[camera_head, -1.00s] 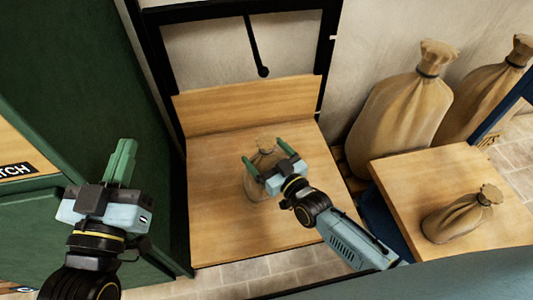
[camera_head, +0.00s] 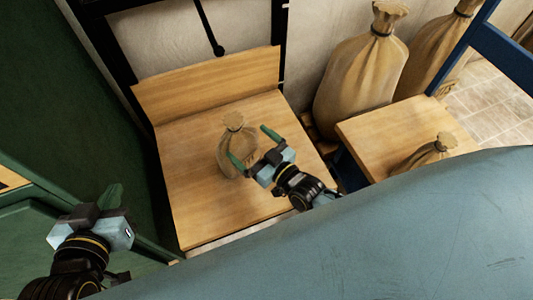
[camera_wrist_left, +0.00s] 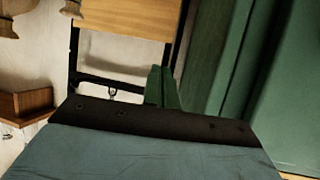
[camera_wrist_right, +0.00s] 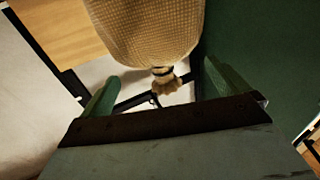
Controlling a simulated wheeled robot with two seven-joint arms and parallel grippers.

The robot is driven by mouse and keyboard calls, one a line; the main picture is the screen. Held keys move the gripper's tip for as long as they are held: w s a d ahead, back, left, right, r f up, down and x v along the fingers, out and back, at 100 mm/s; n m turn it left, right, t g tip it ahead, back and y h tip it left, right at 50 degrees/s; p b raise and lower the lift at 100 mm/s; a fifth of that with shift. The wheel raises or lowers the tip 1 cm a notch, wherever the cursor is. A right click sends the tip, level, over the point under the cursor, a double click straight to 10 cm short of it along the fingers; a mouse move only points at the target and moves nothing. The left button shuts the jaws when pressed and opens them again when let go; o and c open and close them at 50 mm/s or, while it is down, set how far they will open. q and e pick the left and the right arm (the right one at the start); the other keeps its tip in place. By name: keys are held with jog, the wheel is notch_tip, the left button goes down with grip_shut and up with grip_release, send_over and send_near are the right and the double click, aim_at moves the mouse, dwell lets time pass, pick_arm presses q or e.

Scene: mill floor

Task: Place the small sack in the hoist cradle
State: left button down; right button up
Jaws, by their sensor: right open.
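A small tan sack (camera_head: 238,160), tied at the neck, stands upright on the wooden floor of the hoist cradle (camera_head: 205,205), in front of its backboard. My right gripper (camera_head: 252,146) is open just right of and in front of this sack. One finger overlaps the sack in the head view; I cannot tell if it touches. In the right wrist view the sack (camera_wrist_right: 150,30) shows beyond the spread fingers, its tied neck between them. My left gripper (camera_head: 112,197) is shut and empty at the lower left, away from the cradle. Another small sack (camera_head: 425,155) lies on the side table.
The side table (camera_head: 375,130) stands right of the cradle, partly hidden by my own body. Large tied sacks (camera_head: 358,75) stand behind it against the wall. A green cabinet (camera_head: 80,120) borders the cradle on the left. A black frame (camera_head: 105,50) rises behind the cradle.

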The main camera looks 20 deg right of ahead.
pick_arm(q)
jog(key=s+a+f+g+y+p, duration=0.1)
jog(key=s+a+f+g, duration=0.1)
jog(key=s+f+g, duration=0.2)
jog(key=shift+s+a+f+y, duration=0.25)
jog(key=shift+s+f+y, duration=0.1)
jog(key=shift+f, duration=0.15)
pick_arm(e)
jog(key=s+d+r+m+g+h, duration=0.1)
jog(key=s+d+r+g+h, duration=0.1)
jog(key=s, duration=0.5)
jog(key=s+d+r+m+g+h, duration=0.1)
jog(key=s+d+r+g+h, duration=0.2)
jog(key=s+r+g, duration=0.3)
jog(key=shift+s+d+r+g, duration=0.3)
jog(key=shift+s+d+r, duration=0.4)
jog(key=shift+r, duration=0.2)
pick_arm(q)
jog(key=shift+g+p, duration=0.3)
jog(key=shift+p, duration=0.05)
pick_arm(e)
jog(key=shift+w, duration=0.1)
